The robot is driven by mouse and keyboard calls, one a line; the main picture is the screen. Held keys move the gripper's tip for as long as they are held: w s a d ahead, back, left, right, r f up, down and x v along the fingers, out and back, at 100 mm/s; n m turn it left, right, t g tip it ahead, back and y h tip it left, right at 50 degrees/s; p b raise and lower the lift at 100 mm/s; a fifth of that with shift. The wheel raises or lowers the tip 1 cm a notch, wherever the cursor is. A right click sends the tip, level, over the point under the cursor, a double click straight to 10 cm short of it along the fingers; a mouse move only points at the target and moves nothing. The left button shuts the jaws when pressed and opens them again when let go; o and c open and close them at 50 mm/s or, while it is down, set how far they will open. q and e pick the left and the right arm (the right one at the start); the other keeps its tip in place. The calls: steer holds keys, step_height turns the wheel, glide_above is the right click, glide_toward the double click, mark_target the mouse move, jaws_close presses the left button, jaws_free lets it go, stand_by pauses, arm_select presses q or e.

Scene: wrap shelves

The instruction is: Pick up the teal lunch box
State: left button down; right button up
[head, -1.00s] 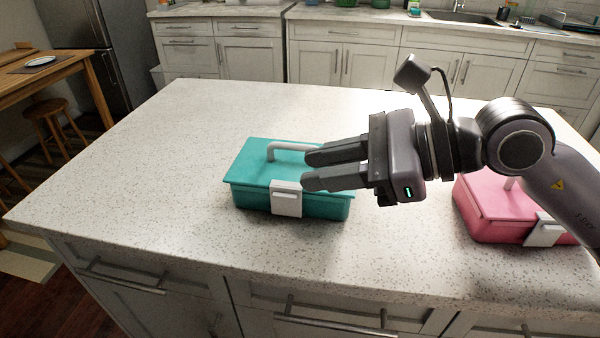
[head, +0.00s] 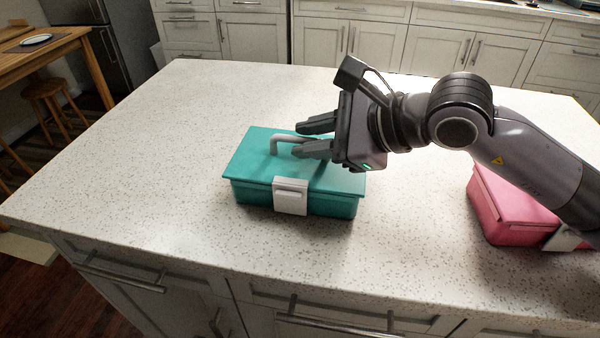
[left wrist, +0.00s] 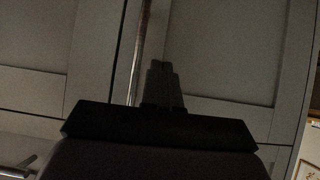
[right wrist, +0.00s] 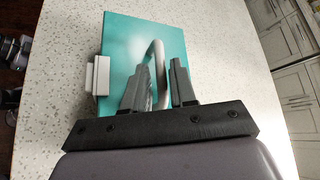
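The teal lunch box (head: 255,165) sits on the counter, with a grey arched handle (head: 273,145) on its lid and a white latch on its front. In the right wrist view the lunch box (right wrist: 125,40) lies just beyond my fingers. My right gripper (head: 300,139) is open at the right part of the handle. In the right wrist view its two fingers (right wrist: 160,82) stand apart, with the handle (right wrist: 160,62) showing between them; I cannot tell whether they touch it. My left gripper (left wrist: 160,70) shows only in the left wrist view, fingers together and empty, facing cabinet doors.
A pink lunch box (head: 510,205) sits on the counter (head: 140,150) at the right, partly hidden by my right arm. The counter left of the teal box is clear. A wooden table (head: 60,55) stands at the far left.

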jaws_close()
steer(key=shift+r, duration=0.15)
